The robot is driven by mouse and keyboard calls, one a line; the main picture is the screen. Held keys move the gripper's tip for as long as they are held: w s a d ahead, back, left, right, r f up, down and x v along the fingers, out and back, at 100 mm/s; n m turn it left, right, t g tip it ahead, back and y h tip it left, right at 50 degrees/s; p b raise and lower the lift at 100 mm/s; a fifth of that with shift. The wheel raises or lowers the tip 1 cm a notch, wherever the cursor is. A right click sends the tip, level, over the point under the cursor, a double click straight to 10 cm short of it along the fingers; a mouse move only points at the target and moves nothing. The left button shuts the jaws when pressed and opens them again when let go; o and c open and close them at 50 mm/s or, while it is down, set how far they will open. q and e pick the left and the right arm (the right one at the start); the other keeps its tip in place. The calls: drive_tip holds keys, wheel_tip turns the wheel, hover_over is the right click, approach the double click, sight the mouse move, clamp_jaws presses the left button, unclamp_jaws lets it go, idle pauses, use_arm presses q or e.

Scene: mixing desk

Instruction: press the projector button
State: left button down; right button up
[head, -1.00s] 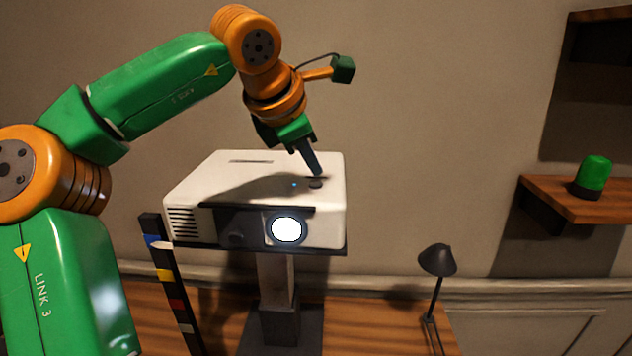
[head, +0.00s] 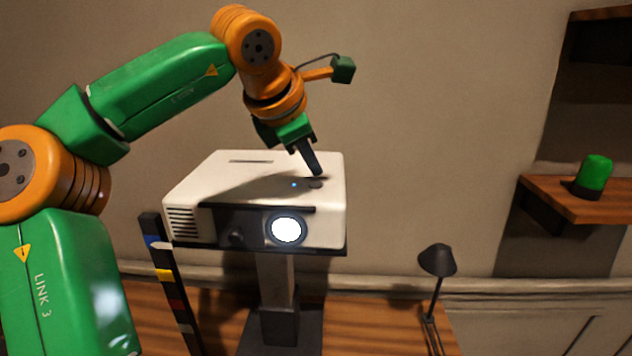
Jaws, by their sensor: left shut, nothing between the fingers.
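A white projector (head: 240,172) sits on a stand in the middle of the head view, its lens (head: 286,230) glowing bright white. A small round dark button (head: 316,184) is on its top face near the right side, with a small blue light (head: 294,185) beside it. My left gripper (head: 317,173) is shut and empty, pointing down with its fingertips at or just above the button. I cannot tell whether they touch it. My right gripper is not in view.
A striped pole (head: 172,285) stands left of the projector. A black desk lamp (head: 437,262) stands on the wooden desk at the right. A green beacon (head: 593,176) sits on a wall shelf (head: 560,197) at far right.

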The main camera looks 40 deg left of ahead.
sight(312, 184)
use_arm(q)
drive_tip(key=shift+f, duration=0.45)
drive_tip(key=shift+f+b, duration=0.15)
drive_tip(key=shift+b, duration=0.25)
drive_tip(key=shift+r+p, duration=0.6)
drive_tip(key=shift+p, duration=0.15)
drive_tip(key=shift+r, duration=0.1)
wheel_tip(312, 184, up, 6)
drive_tip(key=p, duration=0.6)
drive_tip(key=shift+f, duration=0.2)
